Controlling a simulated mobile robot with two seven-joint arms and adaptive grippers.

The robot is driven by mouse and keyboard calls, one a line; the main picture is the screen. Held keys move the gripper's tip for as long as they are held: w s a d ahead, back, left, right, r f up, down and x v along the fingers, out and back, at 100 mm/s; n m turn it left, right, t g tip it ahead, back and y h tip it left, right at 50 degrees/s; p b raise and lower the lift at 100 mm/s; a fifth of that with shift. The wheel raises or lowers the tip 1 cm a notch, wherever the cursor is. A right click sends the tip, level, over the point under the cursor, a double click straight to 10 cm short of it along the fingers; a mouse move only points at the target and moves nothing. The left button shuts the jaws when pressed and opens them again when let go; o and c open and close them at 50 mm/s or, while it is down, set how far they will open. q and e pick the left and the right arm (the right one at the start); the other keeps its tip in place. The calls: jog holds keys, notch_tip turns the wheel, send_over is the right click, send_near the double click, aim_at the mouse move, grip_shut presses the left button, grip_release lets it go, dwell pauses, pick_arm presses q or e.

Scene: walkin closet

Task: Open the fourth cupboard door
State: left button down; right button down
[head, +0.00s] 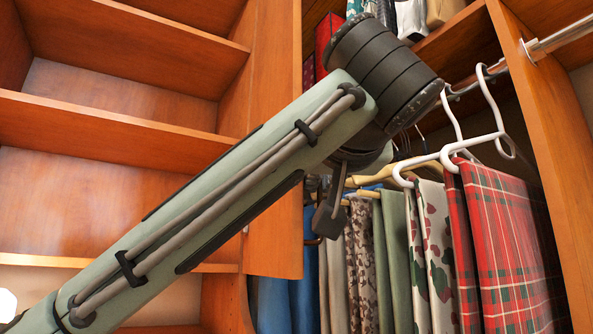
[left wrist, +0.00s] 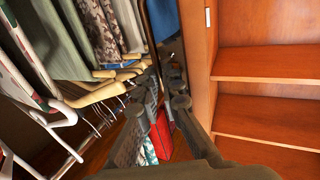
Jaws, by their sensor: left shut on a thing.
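An orange wooden cupboard door (head: 276,130) stands swung out, upright, between open shelves on the left and hanging clothes on the right in the head view. My left gripper (head: 332,215) is beside the door's lower right edge, partly hidden behind my arm. My right gripper is not in view.
Empty shelves (head: 130,53) fill the left. Trousers and shirts, including a red plaid pair (head: 505,235), hang on white hangers (head: 455,150) close to my gripper's right. A wooden upright (head: 540,150) bounds the right side. A red box (left wrist: 161,135) shows beyond the fingers.

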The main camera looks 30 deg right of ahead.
pick_arm(q)
jog(key=shift+d+y, duration=0.3)
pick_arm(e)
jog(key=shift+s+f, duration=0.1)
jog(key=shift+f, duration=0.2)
pick_arm(q)
jog(key=c, duration=1.7)
grip_release()
jog(key=shift+s, duration=0.1)
